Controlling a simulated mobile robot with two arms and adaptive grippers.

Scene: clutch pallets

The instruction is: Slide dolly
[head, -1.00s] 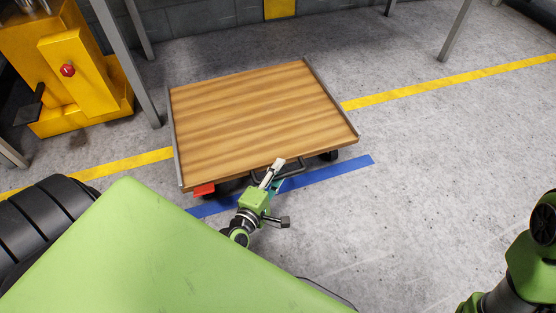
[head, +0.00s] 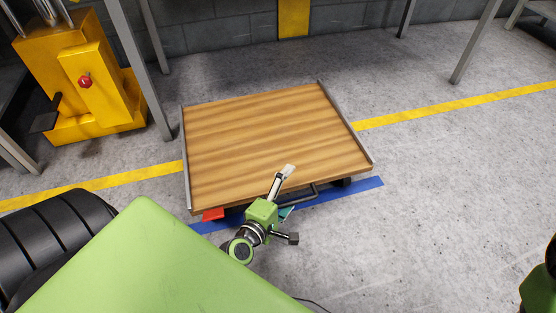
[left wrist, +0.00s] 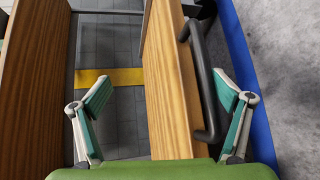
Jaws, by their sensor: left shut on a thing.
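The dolly (head: 265,140) is a low cart with a flat striped wooden deck, grey metal rails at its two sides and a red part (head: 213,214) under its near left corner. A dark bar handle (head: 308,195) runs along its near edge. My left gripper (head: 284,190) is at the middle of that edge, shut on the dolly. In the left wrist view, its teal-padded fingers (left wrist: 165,110) stand on either side of the wooden edge (left wrist: 165,65) and the handle (left wrist: 203,85). The deck is empty. My right gripper is out of view.
A blue floor stripe (head: 365,186) runs along the dolly's near side. A yellow line (head: 450,106) passes under the dolly. A yellow machine (head: 95,90) and grey table legs (head: 138,70) stand at the left. Floor at the right is clear.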

